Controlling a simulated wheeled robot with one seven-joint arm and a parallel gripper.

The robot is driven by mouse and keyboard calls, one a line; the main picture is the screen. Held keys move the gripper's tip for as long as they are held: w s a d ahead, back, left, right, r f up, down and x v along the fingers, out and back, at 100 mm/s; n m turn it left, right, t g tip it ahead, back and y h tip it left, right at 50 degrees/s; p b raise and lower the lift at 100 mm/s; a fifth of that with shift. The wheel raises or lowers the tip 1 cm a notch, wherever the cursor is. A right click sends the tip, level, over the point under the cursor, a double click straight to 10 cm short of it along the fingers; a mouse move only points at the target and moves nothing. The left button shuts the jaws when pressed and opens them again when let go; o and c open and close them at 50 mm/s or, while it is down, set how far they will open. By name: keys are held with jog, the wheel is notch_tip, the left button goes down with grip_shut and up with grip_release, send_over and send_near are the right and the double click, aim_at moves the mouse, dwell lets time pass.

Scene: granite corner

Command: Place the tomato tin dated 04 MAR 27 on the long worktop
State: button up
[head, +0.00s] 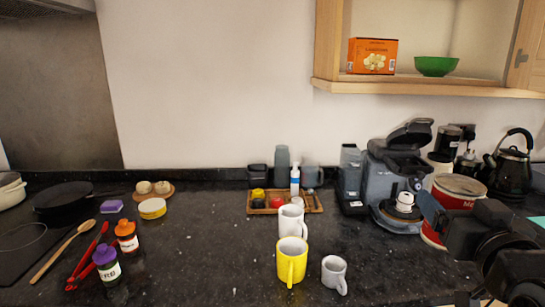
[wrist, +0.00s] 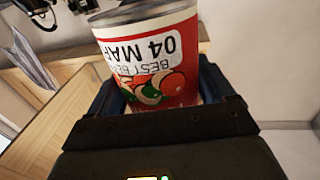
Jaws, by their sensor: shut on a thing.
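A red tin (head: 458,201) with a metal top is held in my gripper (head: 446,212) at the right of the head view. In the wrist view the tin (wrist: 172,62) sits between the fingers of my gripper (wrist: 162,96). Its white label appears upside down there and reads "BEST BE" and "04 MAR"; the rest of the date is out of sight. My gripper is shut on the tin. In the head view the tin appears in front of the dark granite worktop (head: 200,245); I cannot tell how high it is above it.
A yellow mug (head: 291,262), a white mug (head: 291,221) and a grey mug (head: 334,273) stand mid-worktop. A coffee machine (head: 388,180) and black kettle (head: 511,165) stand at right. Bare worktop shows between jars and mugs.

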jog(key=s+a+f, duration=0.1)
jog(key=a+f, duration=0.1)
jog(key=f, duration=0.9)
jog(key=s+a+f+n+y, duration=0.1)
jog(key=a+f, duration=0.2)
jog(key=f, duration=0.8)
jog(key=s+a+f+y, duration=0.1)
jog(key=s+a+f, duration=0.1)
jog(key=f, duration=0.9)
jog(key=shift+a+f, duration=0.15)
jog(key=shift+a, duration=0.2)
